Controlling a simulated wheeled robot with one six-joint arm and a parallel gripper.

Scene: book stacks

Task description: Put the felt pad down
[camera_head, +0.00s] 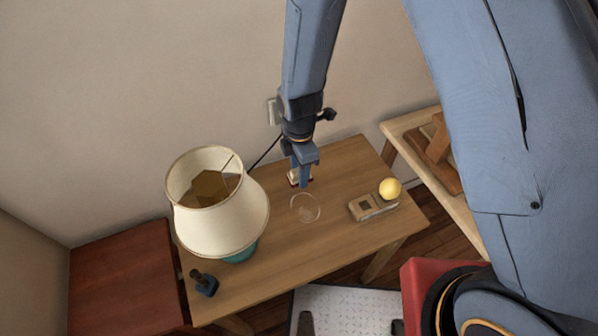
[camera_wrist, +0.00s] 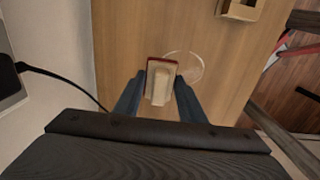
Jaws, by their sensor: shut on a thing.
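The felt pad (camera_wrist: 160,82) is a small beige block with a dark red edge. In the head view only a little of it (camera_head: 292,177) shows at my fingertips. My gripper (camera_head: 301,182) is shut on it, one blue finger on each side, as the wrist view (camera_wrist: 159,92) shows. The pad is over the back part of the wooden table (camera_head: 270,268); I cannot tell whether it touches the top. A clear round glass piece (camera_head: 305,207) lies on the table just in front of the pad, and it shows partly behind the pad in the wrist view (camera_wrist: 185,67).
A cream-shaded lamp (camera_head: 222,215) with a teal base stands on the left. A small dark blue object (camera_head: 204,283) is at the front left. The table's front middle is clear.

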